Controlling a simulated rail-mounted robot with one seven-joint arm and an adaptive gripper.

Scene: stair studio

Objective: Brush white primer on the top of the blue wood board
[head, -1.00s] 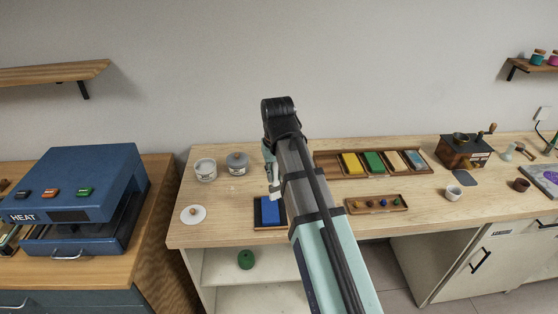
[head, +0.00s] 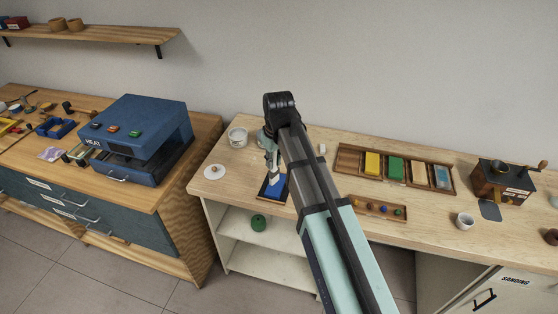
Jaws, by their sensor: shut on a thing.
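The blue board (head: 281,188) lies on a dark tray (head: 265,194) at the front of the light wood bench. My gripper (head: 272,162) points down just above the board's left and back part, in front of a grey-lidded jar (head: 261,137). It is shut on a small pale thing (head: 273,177), apparently a brush, whose lower end is over the board. I cannot tell whether it touches the board. An open white jar (head: 237,138) stands behind to the left, and a round white lid (head: 215,172) with a knob lies in front of it.
A tray of coloured blocks (head: 346,160) and a small tray of coloured knobs (head: 379,207) lie right of my arm. A white cup (head: 464,221) and a grinder (head: 500,182) stand farther right. A blue heat press (head: 140,140) is on the left bench, across a gap.

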